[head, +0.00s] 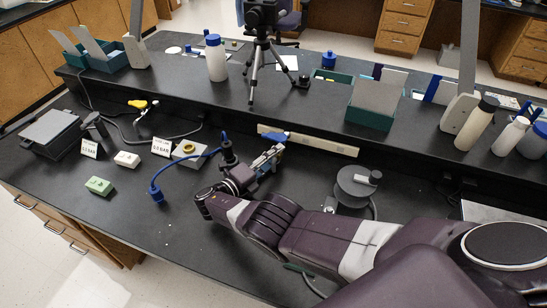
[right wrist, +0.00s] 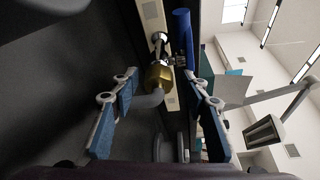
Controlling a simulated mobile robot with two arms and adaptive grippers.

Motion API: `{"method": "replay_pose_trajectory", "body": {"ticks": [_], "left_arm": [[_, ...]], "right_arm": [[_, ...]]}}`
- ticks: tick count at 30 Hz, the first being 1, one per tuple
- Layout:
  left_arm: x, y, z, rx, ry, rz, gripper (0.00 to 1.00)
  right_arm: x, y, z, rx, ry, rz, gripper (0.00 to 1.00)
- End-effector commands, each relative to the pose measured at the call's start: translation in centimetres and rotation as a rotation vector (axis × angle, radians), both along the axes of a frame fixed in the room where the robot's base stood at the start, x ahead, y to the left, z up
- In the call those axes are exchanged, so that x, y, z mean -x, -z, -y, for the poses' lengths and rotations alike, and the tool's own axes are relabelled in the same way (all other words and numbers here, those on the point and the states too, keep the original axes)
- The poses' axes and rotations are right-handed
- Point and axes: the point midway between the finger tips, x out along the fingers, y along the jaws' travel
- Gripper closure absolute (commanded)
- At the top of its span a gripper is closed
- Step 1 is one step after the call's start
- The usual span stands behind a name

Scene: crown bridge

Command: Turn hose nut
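A brass hose nut (right wrist: 158,77) sits on a metal tap spout in the right wrist view, with a grey hose (right wrist: 150,99) bending away from it. A blue tap handle (right wrist: 183,35) is beside the spout, and it also shows in the head view (head: 275,137). My right gripper (right wrist: 160,85) is open, with one blue-padded finger on each side of the nut. Gaps show between the pads and the nut; its depth between the fingers is hard to judge. In the head view my right gripper (head: 268,155) hides the nut. My left gripper is not in view.
A grey round device (head: 356,184) stands right of my right gripper. A blue hose (head: 176,162) with a blue connector (head: 157,194) lies to its left, near a grey box with a yellow ring (head: 189,150). A raised shelf (head: 300,103) runs behind.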

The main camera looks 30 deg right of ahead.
Motion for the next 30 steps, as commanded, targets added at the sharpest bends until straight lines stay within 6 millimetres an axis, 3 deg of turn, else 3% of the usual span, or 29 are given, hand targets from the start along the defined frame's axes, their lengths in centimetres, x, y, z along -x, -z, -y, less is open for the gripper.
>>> {"method": "replay_pose_trajectory", "body": {"ticks": [10,21,30], "left_arm": [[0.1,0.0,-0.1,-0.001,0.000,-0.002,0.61],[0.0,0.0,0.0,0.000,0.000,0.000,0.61],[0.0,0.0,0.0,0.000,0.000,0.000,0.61]], "right_arm": [[0.2,0.1,-0.8,-0.004,-0.002,-0.001,0.58],[2.0,-0.4,-5.6,-0.004,-0.002,-0.001,0.58],[2.6,-0.6,-7.0,-0.002,0.001,-0.001,0.58]]}}
